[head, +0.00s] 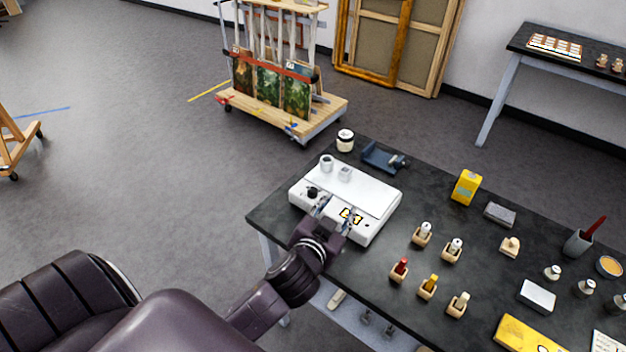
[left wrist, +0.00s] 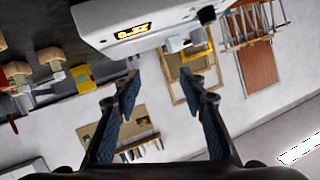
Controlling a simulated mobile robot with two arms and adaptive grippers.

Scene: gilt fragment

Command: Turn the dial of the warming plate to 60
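The white warming plate (head: 370,193) sits at the near left end of the dark table. Its black dial (head: 312,192) is on the front left, and its lit yellow display (head: 350,215) is too small to read. In the left wrist view the plate (left wrist: 95,18) spans the top, with the display (left wrist: 133,31) and the dark dial (left wrist: 207,15). My left gripper (head: 338,209) is at the plate's front edge, in front of the display. In the left wrist view my left gripper (left wrist: 160,78) is open with nothing between its fingers. My right gripper is not in view.
Several bottles in wooden blocks (head: 422,234) and a yellow box (head: 466,187) are to the right. The table (head: 385,320) is bare in places.

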